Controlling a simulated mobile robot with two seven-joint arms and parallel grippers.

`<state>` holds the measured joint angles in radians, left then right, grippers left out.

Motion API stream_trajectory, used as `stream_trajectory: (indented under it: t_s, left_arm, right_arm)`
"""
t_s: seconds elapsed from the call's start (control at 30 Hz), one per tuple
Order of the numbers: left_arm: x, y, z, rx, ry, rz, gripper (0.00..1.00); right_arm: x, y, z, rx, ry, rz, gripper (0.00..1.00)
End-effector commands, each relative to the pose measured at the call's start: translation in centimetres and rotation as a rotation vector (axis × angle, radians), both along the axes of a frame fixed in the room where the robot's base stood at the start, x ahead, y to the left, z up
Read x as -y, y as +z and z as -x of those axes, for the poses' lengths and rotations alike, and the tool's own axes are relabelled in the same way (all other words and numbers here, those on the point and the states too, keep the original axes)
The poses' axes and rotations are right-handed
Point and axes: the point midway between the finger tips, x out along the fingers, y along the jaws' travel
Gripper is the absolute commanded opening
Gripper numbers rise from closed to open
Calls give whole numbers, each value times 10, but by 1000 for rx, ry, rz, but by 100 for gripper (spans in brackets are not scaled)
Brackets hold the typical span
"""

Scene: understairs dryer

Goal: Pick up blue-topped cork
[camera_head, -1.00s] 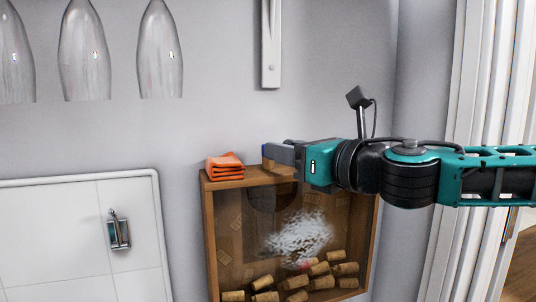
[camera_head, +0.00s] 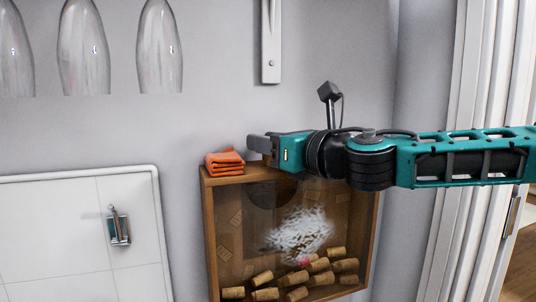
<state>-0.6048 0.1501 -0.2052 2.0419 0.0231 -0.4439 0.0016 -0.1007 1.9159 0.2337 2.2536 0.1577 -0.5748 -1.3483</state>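My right gripper (camera_head: 257,143) reaches in from the right, above the top edge of the wooden cork box (camera_head: 208,240). Its grey fingers point left and overlap in this view, so their gap does not show. A small brown piece, probably the cork (camera_head: 268,160), shows just below the fingers on top of the box. Its blue top is hidden, and I cannot tell whether the fingers touch it. My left gripper is not in view.
A folded orange cloth (camera_head: 225,161) lies on the box top, close left of the gripper. Several plain corks (camera_head: 297,293) lie inside behind the box's clear front. Glasses (camera_head: 160,50) hang at upper left. A white panel door (camera_head: 75,240) is at lower left.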

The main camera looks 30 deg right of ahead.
Motion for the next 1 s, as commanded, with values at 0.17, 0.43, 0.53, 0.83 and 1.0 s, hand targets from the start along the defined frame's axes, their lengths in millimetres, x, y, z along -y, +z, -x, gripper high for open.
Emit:
stream_trajectory:
  t_s: [0.17, 0.43, 0.53, 0.83, 1.0]
  left_arm:
    - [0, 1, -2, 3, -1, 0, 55]
    - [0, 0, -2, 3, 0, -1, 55]
    - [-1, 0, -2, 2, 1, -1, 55]
    - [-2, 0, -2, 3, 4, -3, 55]
    - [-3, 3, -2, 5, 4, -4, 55]
  right_arm:
    - [0, 0, -1, 0, 1, 0, 33]
    - [0, 0, 0, 0, 0, 0, 16]
    - [0, 0, 0, 0, 0, 0, 16]
    - [0, 1, -1, 0, 0, -1, 16]
    - [3, 4, -2, 1, 1, -1, 16]
